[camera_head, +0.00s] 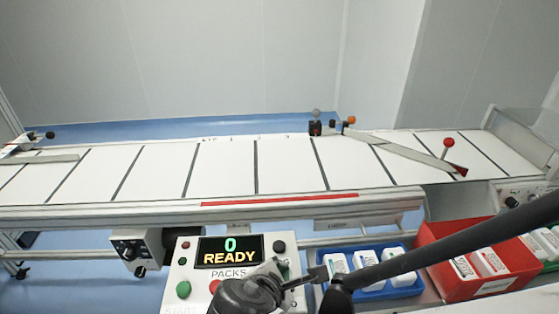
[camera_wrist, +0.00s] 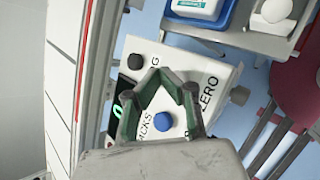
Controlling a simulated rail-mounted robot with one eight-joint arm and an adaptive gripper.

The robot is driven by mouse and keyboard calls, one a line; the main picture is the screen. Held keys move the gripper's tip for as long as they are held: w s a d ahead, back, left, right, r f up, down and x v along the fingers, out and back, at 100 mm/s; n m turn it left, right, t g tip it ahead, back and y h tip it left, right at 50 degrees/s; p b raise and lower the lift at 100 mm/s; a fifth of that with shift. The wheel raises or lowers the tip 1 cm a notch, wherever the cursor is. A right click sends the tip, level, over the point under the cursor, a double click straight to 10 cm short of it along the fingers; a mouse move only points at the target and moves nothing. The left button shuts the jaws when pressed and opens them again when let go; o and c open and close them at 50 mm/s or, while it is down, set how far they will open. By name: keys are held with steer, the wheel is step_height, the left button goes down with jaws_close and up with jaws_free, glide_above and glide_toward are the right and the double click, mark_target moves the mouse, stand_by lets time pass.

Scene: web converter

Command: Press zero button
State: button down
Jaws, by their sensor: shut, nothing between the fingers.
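The control box (camera_head: 188,262) stands in front of the conveyor, its display reading 0 READY. My gripper (camera_wrist: 168,80) is shut and empty, with green-edged fingers over the box face. I cannot tell whether the fingertips touch it. In the head view my wrist covers the lower right of the box and hides the blue buttons.
A green button (camera_head: 183,290), a partly covered red button (camera_head: 215,287) and a black knob (camera_head: 279,246) are also on the box. A blue bin (camera_head: 372,292) and a red bin (camera_head: 440,285) with packs stand to the right. The conveyor (camera_head: 225,170) runs behind.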

steer(key=shift+r, duration=0.1)
step_height(320, 180, up, 5)
steer(key=p, duration=0.4)
stand_by(0.9)
steer(key=shift+w+d+m, duration=0.2)
steer(key=shift+d+m, duration=0.15)
steer(key=shift+m, duration=0.05)
steer(key=d+r+m+y, duration=0.1)
steer(key=d+r+m, duration=0.3)
steer(key=d+m, duration=0.5)
steer(key=d+r+m+g+y, duration=0.1)
steer(key=d+r+m+y, duration=0.1)
steer(key=d+r+m, duration=0.3)
steer(key=shift+w+d+r+m+g, duration=0.4)
steer(key=shift+d+m, duration=1.65)
steer(key=shift+m, duration=2.05)
steer(key=shift+f, duration=0.1)
